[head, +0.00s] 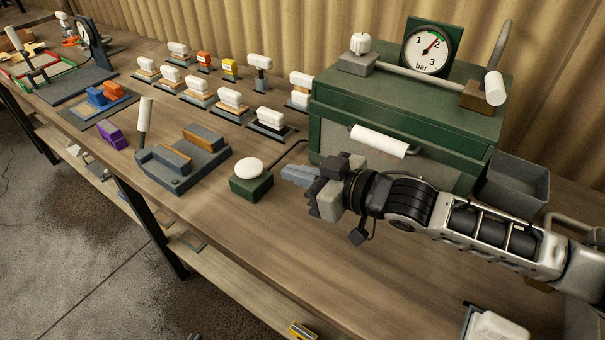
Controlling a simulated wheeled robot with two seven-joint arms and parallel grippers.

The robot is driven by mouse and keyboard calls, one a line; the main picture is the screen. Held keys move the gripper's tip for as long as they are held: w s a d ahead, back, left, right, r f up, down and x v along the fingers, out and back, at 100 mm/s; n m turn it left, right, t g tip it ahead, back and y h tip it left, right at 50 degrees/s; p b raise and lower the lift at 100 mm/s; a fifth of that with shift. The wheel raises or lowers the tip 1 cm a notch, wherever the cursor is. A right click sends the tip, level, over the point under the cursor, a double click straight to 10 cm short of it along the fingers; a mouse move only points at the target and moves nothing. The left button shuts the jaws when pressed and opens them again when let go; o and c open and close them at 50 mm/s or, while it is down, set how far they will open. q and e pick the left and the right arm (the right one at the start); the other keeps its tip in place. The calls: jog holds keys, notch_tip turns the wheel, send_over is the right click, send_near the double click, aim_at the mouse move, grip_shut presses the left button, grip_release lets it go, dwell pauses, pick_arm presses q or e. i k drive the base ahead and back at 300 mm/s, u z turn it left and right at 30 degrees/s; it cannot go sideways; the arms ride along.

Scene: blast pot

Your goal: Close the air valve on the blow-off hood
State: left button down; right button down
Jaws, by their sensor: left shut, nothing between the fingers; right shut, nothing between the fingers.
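The blow-off hood is a green box (340,105) at the back right of the bench, with a white bar handle (379,140) on its front. On top, a pipe (400,76) runs from a grey block with a white knob (361,43) to a brass valve block (478,97). My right gripper (287,174) is shut and empty, in front of the hood and right of a white button. My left gripper is not in view.
The white button (249,165) sits on a small green box. A grey fixture with a white-handled lever (183,160) stands left of it. Several small block parts (230,98) stand in rows behind. A grey bin (515,185) stands right of the hood. The front bench strip is mostly clear.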

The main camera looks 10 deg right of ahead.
aim_at(492, 83)
jog(key=k, duration=1)
